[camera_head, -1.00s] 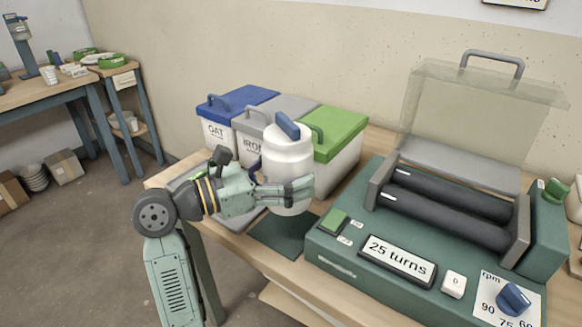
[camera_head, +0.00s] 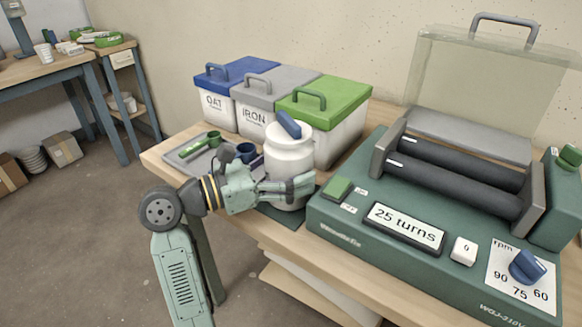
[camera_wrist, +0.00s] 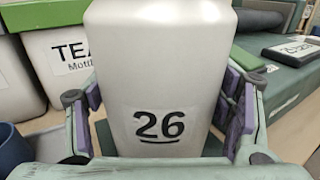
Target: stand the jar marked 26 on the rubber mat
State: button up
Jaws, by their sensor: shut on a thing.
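The white jar (camera_head: 290,158) with a blue lid grip stands upright, and the wrist view shows the number 26 on the jar (camera_wrist: 160,75). My gripper (camera_head: 287,188) is shut on the jar's lower body, with a finger on each side in the wrist view (camera_wrist: 163,112). The dark green rubber mat (camera_head: 287,217) lies on the table under the jar, and only its front part shows. The jar's base is very low over the mat. I cannot tell whether it touches.
A green roller machine (camera_head: 338,215) stands close on the right. Lidded bins, blue (camera_head: 237,74), grey (camera_head: 283,88) and green (camera_head: 325,98), stand behind the jar. A grey tray (camera_head: 178,158) with small green and blue cups is to the left.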

jog(key=shift+r, duration=0.1)
dwell(0.3)
jog(key=o, duration=1.3)
jog(key=shift+c, duration=0.2)
jog(key=o, duration=0.4)
jog(key=shift+c, duration=0.2)
jog(key=shift+f, duration=0.2)
